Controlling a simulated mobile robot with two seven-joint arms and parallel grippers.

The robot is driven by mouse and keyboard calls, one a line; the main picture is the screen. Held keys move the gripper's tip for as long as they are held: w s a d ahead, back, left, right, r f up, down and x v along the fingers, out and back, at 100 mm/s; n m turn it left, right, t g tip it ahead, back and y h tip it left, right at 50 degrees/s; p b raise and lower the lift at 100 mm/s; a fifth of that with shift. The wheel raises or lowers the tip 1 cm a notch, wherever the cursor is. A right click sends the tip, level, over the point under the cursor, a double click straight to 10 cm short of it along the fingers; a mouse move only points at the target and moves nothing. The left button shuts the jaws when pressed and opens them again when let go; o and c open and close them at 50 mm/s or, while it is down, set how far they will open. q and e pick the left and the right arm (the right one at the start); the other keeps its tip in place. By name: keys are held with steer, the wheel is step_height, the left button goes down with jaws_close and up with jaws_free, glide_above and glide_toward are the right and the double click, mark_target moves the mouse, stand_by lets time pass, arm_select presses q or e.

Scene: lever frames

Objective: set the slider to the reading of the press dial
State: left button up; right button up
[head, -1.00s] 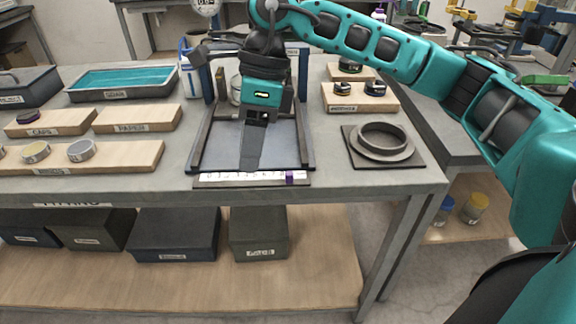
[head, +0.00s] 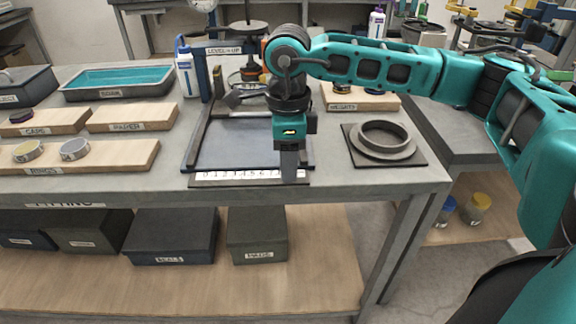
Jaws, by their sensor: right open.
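The numbered scale strip (head: 235,175) lies along the front edge of the press base, by the table's front edge. The purple slider is hidden behind my right gripper (head: 289,179), which points down over the right end of the strip. Its jaws are open, though the fingers look like one narrow shape from here. I cannot tell whether they are around the slider. A white round dial (head: 205,4) at the top edge is cut off, and its reading is too small to make out. My left gripper is out of view.
A dark ring on a square plate (head: 415,157) sits right of the press. A white and blue bottle (head: 188,70) stands at its back left. Wooden boards with rings and caps and a teal-lined tray (head: 65,93) lie to the left.

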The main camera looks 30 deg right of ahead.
steer(key=shift+f, duration=0.75)
steer(key=shift+c, duration=0.3)
jaws_close()
